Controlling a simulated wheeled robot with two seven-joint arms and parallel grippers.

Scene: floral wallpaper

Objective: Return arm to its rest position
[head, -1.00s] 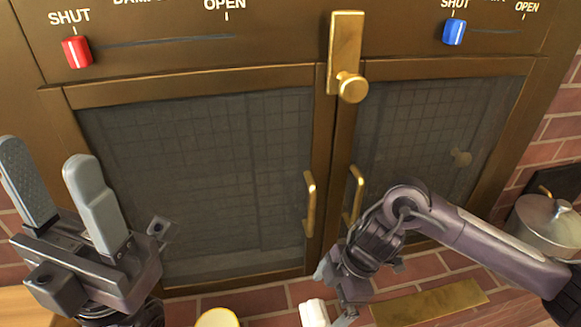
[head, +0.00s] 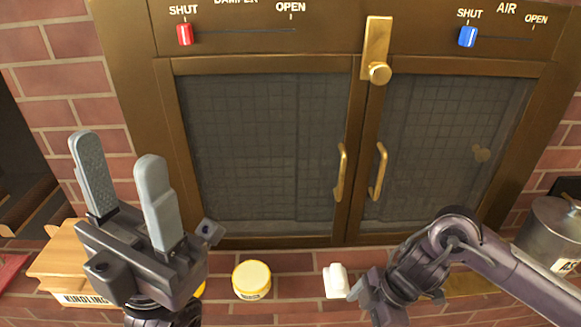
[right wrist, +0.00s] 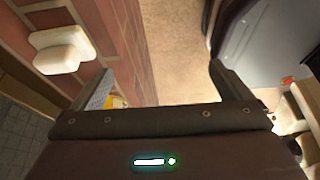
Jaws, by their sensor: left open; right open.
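My left gripper (head: 128,190) stands at the left of the head view with its two grey fingers pointing up. It is open with nothing between the fingers. My right arm comes in from the right, in front of the right-hand stove door. Its gripper (head: 366,296) hangs low beside a white object and is partly hidden by the arm. In the right wrist view my right gripper's (right wrist: 160,88) fingers are wide apart, with nothing held and bare floor seen between them.
A stove with closed mesh doors (head: 265,145) fills the back. A red slider (head: 184,34) and a blue slider (head: 467,36) sit at SHUT. On the brick ledge are a yellow-lidded tin (head: 251,280), a white object (head: 337,281), a kindling box (head: 62,265) and a metal pot (head: 552,232).

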